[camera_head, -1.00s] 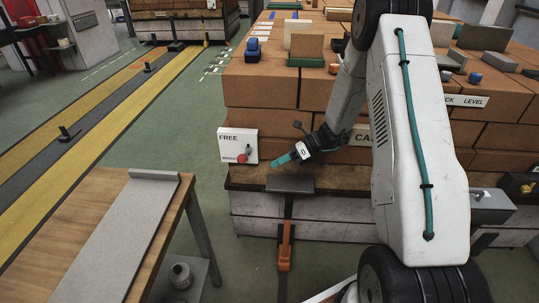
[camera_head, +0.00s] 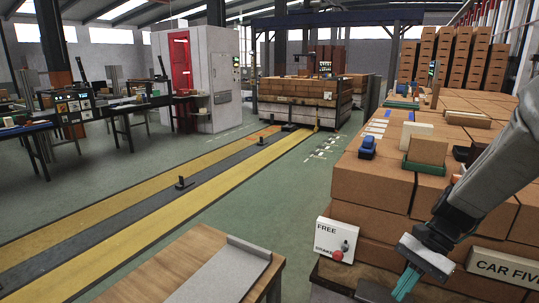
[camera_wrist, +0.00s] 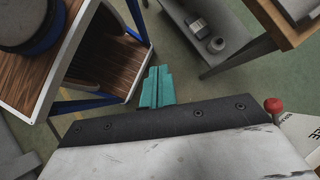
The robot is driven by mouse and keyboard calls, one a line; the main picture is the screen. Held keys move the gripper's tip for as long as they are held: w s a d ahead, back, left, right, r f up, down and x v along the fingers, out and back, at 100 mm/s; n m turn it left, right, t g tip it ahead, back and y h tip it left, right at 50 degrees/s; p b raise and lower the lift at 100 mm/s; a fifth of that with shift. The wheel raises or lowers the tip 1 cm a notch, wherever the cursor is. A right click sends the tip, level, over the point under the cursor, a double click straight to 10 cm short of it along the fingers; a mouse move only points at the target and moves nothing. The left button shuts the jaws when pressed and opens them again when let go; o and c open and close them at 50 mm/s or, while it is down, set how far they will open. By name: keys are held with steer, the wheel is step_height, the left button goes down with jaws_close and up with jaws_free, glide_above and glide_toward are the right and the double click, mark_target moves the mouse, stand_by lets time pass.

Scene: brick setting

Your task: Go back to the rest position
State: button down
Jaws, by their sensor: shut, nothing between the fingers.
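My gripper (camera_head: 406,282) is at the lower right of the head view, in front of the brick stack. Its teal fingers are together, point downward and hold nothing. In the wrist view the teal fingers (camera_wrist: 157,88) show close together above the green floor. My arm comes in from the right edge of the head view. The rest position itself is not marked by anything in view.
A brick stack (camera_head: 372,183) stands right, with a FREE control box (camera_head: 336,240) and a CAR FIVE sign (camera_head: 501,265) beside my gripper. A wooden table (camera_head: 186,256) stands at the lower front. Green floor (camera_head: 250,215) is open between the table and the stack.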

steer(key=s+a+r+n+t+h, duration=0.2)
steer(key=s+r+n+t+h, duration=0.3)
steer(key=s+r+n, duration=0.5)
steer(key=s+r+h, duration=0.2)
steer(key=s+r, duration=0.3)
steer(key=s, duration=0.1)
steer(key=shift+s+n, duration=0.3)
steer(key=shift+s, duration=0.05)
